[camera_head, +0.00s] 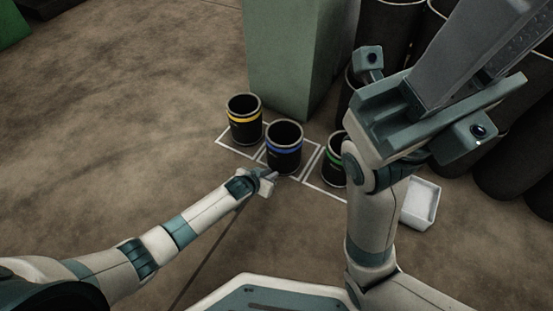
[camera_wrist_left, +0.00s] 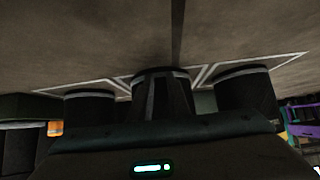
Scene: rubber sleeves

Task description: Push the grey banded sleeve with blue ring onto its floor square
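The dark sleeve with a blue ring (camera_head: 284,158) stands upright in the middle of the row in the head view. It stands over part of the middle white-outlined floor square (camera_head: 312,157) and hides some of it. I cannot tell whether its whole base is inside the lines. My left gripper (camera_head: 268,176) is low at the sleeve's near side, very close to it or touching. Its fingers look shut with nothing between them. In the left wrist view the blue-ring sleeve (camera_wrist_left: 138,84) is straight ahead, partly behind the fingers.
A yellow-ringed sleeve (camera_head: 244,130) stands left and a green-ringed sleeve (camera_head: 332,172) stands right, partly behind my right arm. A green block (camera_head: 290,50) rises behind them. A white tray (camera_head: 421,203) lies at right. The floor at left is clear.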

